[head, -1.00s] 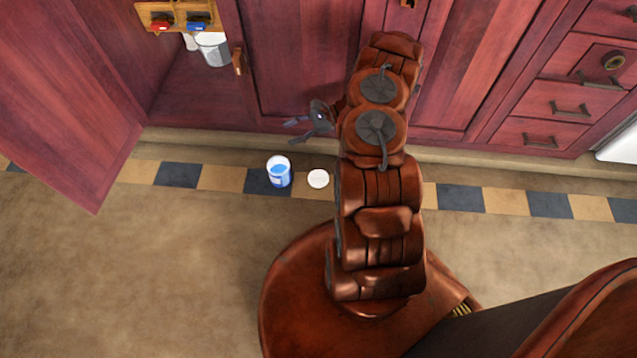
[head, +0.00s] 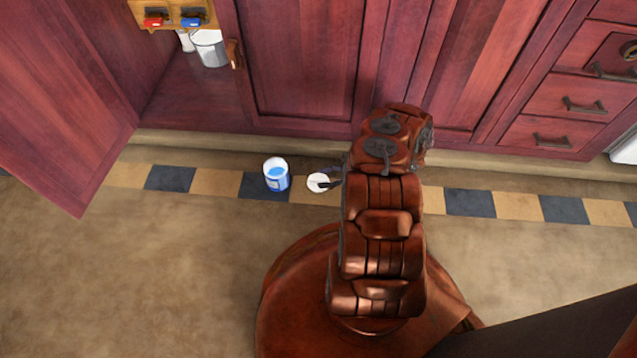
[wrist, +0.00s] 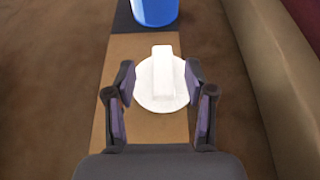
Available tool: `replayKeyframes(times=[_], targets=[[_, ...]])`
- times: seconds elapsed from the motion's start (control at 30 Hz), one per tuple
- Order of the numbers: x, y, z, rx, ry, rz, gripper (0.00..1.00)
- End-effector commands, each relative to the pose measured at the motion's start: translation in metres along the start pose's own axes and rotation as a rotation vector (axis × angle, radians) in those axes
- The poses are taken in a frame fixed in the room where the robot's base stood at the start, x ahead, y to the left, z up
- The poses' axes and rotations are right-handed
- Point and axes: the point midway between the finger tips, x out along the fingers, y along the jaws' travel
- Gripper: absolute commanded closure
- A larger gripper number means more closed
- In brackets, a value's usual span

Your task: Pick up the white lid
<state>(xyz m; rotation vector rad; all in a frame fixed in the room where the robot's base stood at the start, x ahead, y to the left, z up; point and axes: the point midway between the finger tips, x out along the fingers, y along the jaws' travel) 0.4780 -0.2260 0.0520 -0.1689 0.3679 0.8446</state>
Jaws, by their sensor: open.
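The white lid (head: 317,183) lies on the floor on a tan tile, just right of a blue-and-white can (head: 276,174). In the wrist view the round lid (wrist: 146,96) shows a raised bar-shaped handle (wrist: 162,72) across its top. My gripper (wrist: 160,78) is open, with one finger on each side of the lid's near part. I cannot tell how high the fingertips are above the floor. In the head view my gripper (head: 332,180) is at the lid's right edge, partly hidden by my arm. The blue can (wrist: 154,10) is beyond the lid in the wrist view.
An open red cabinet door (head: 60,110) stands at the left, with a metal pot (head: 210,48) inside the cabinet. A cabinet base ledge (head: 230,146) runs behind the lid. The brown floor in front (head: 140,270) is clear.

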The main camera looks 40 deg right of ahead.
Motion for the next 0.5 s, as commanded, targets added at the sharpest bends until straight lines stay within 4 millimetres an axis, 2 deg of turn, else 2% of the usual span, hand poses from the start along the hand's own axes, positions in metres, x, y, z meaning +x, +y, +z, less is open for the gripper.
replayKeyframes(times=[0.17, 0.5], targets=[[0.011, -0.002, 0.0, -0.002, 0.0, 0.0, 0.46], [0.052, -0.003, 0.002, 0.001, -0.001, 0.002, 0.46]])
